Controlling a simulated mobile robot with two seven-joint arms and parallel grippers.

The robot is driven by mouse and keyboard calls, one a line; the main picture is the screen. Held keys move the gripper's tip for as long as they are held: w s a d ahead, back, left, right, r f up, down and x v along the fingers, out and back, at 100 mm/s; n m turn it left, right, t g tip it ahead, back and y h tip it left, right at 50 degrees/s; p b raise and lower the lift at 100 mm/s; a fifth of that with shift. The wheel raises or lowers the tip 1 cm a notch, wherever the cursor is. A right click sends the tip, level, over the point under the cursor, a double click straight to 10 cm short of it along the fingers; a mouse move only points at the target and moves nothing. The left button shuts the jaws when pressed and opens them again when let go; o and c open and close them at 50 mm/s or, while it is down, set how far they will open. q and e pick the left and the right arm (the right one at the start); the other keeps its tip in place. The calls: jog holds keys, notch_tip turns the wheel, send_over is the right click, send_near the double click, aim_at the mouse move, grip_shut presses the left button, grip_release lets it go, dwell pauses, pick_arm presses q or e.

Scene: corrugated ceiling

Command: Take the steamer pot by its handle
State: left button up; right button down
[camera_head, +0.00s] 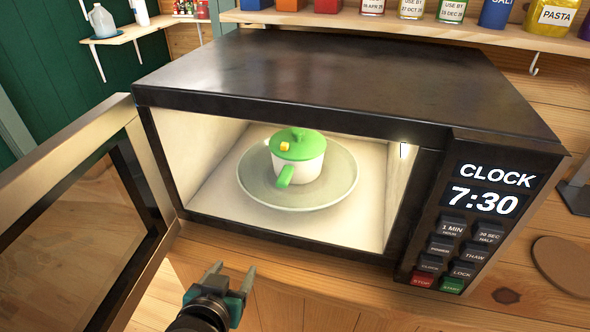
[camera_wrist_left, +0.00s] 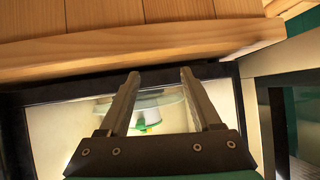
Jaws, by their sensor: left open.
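My right gripper is not in view.
The microwave door (camera_head: 90,200) stands wide open at the left. The control panel (camera_head: 470,230) is on the right. A shelf (camera_head: 400,27) with jars and containers runs above. In the left wrist view a wooden edge (camera_wrist_left: 150,50) lies across the top.

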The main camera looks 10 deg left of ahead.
pick_arm(q)
jog(key=w+d+r+t, duration=0.1)
jog(key=w+r+t, duration=0.2)
jog(key=r+t, duration=0.15)
jog(key=m+t+h, duration=0.1)
jog(key=t+h, duration=0.1)
jog(key=h, duration=0.1)
send_near(290, 166)
jog(key=w, duration=0.5)
jog(key=w+f, duration=0.1)
jog(key=w, duration=0.2)
jog(key=shift+d, duration=0.15)
grip_shut()
dwell(0.5)
jog(key=shift+r, duration=0.15)
